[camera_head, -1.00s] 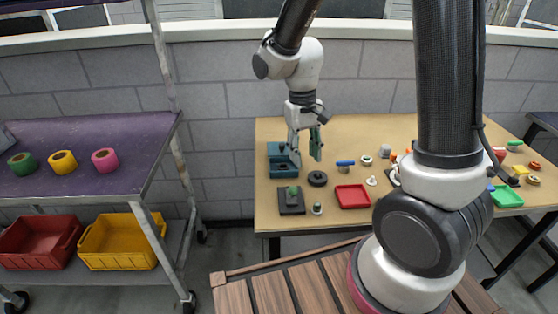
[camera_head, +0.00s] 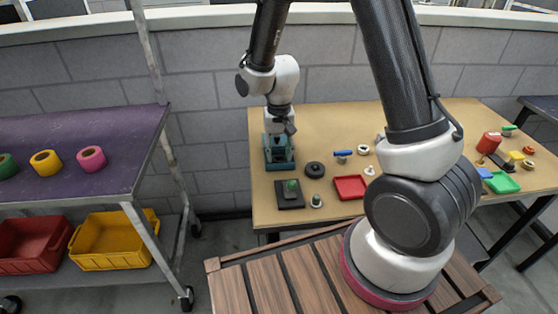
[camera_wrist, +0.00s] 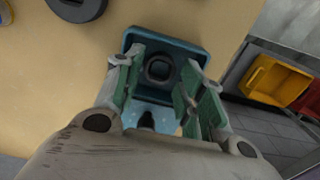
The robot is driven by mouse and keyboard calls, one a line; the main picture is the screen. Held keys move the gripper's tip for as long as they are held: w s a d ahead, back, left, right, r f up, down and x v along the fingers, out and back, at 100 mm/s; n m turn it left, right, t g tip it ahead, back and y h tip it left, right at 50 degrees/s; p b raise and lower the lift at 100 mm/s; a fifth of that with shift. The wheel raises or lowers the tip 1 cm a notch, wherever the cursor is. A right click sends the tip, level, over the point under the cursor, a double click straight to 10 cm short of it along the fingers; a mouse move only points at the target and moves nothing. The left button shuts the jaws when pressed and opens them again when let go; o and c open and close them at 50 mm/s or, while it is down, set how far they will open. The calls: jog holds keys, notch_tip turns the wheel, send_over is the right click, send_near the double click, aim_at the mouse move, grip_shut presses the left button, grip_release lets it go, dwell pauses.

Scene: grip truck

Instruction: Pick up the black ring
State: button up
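A dark ring-shaped piece (camera_wrist: 160,69) with a paler centre sits in a teal tray (camera_wrist: 203,50) in the wrist view. My gripper (camera_wrist: 157,82) is open above the tray, its green-padded fingers apart on either side of this piece. Nothing shows between the pads. In the head view the teal tray (camera_head: 268,163) is at the table's left end under my wrist, and the fingers are hard to make out. A separate black round ring (camera_head: 315,170) lies flat to the tray's right; a dark round object (camera_wrist: 75,7) at the wrist view's top left appears to be it.
A purple-topped cart (camera_head: 85,130) with tape rolls and bins stands left. The wall is close behind.

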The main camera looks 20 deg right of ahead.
jog(key=shift+f, duration=0.7)
jog(key=c, duration=0.7)
jog(key=shift+c, duration=0.2)
jog(key=shift+r, duration=0.1)
